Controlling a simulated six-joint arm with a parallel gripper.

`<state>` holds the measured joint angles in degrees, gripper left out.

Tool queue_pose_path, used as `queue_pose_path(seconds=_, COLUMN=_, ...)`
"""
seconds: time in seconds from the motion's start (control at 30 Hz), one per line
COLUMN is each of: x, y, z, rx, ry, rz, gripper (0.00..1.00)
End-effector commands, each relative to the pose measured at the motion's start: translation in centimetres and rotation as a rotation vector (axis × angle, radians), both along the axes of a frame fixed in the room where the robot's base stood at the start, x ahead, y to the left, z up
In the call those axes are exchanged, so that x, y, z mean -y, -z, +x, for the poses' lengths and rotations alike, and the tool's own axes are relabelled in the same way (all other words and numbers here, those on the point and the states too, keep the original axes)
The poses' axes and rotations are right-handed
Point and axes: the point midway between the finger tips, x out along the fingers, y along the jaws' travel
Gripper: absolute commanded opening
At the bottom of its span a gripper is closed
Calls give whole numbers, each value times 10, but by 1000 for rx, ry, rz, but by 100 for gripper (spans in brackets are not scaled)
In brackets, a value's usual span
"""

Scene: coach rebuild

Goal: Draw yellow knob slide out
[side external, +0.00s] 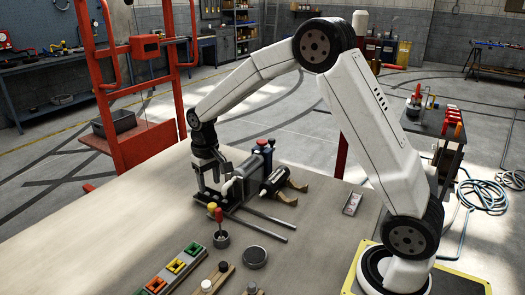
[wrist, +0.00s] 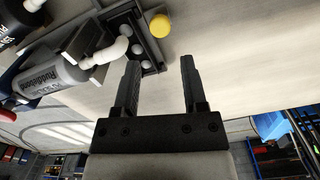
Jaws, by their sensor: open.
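The yellow knob (wrist: 160,25) shows in the wrist view as a round yellow disc beside the end of a dark slotted block (wrist: 148,58) with several pale round heads. In the side external view a small yellow knob (side external: 212,206) shows at the near left end of the dark rail assembly (side external: 265,220). My gripper (wrist: 160,68) is open and empty. Its two fingers point toward the knob, which lies beyond the fingertips and apart from them. In the side external view my gripper (side external: 208,172) is above the left end of the assembly, partly mixed with dark parts there.
A grey labelled cylinder (wrist: 50,78) with a white elbow pipe (wrist: 108,50) lies left of my fingers. A small cup with a red-handled tool (side external: 221,238), a round dish (side external: 254,257) and a colored block tray (side external: 172,268) stand nearer the front.

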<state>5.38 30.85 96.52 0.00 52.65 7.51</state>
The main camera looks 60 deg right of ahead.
Motion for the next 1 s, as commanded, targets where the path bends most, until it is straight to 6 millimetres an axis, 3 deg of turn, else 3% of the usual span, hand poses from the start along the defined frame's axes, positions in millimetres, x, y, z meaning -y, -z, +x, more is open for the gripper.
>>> queue_pose_path(seconds=0.27, x=0, y=14, z=0, rx=-2, ry=0, rz=0, gripper=55)
queue_pose_path(seconds=0.73, x=0, y=67, z=0, rx=-2, ry=0, rz=0, gripper=55)
queue_pose_path(seconds=1.0, x=0, y=78, z=0, rx=0, ry=0, rz=0, gripper=55)
